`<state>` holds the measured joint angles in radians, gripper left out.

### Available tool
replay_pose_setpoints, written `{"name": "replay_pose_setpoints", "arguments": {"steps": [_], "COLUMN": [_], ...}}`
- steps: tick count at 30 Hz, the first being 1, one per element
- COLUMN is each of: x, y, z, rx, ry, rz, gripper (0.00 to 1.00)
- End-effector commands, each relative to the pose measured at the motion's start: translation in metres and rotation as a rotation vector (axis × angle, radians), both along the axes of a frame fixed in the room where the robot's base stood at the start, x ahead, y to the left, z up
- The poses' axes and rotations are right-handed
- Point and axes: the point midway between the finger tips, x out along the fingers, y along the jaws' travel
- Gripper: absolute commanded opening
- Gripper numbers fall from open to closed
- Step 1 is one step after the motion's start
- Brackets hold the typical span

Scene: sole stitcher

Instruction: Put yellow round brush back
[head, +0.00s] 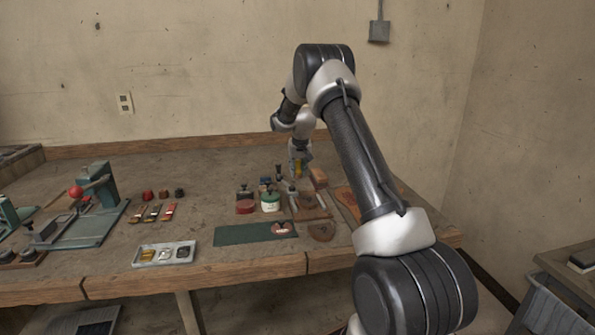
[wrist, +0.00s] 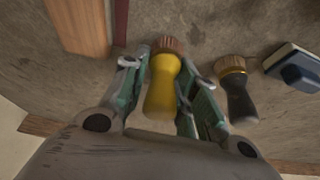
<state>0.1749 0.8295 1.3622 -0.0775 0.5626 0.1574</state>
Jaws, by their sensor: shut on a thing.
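The yellow round brush (wrist: 160,87) has a yellow handle and brown bristles. In the wrist view it is between the two fingers of my gripper (wrist: 159,82), which is shut on its handle. The bristle end points to the top of that view. In the head view the yellow brush (head: 298,168) is a small yellow patch beneath my wrist, near the back of the bench. Whether the bristles touch the bench cannot be told.
A black round brush (wrist: 237,92) stands close on the right in the wrist view, with a dark blue-handled block (wrist: 297,70) beyond it. A wooden block (wrist: 78,25) is at upper left. In the head view, red (head: 246,204) and green (head: 271,203) containers stand nearby.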

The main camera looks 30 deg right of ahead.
Motion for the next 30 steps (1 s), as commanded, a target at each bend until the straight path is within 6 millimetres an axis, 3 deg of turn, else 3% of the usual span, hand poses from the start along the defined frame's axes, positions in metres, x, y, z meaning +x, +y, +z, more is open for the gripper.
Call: {"name": "replay_pose_setpoints", "arguments": {"steps": [11,12,15,25,30], "x": [0.0,0.0,0.0,0.0,-0.005], "y": [0.0,0.0,0.0,0.0,0.001], "z": [-0.009,-0.009,-0.009,-0.008,0.01], "rx": [0.0,0.0,0.0,-0.001,-0.002], "ry": [-0.001,-0.001,-0.001,-0.002,-0.005], "rz": [0.0,0.0,0.0,0.001,0.001], "gripper": [0.0,0.3,0.48,0.5,0.5]}}
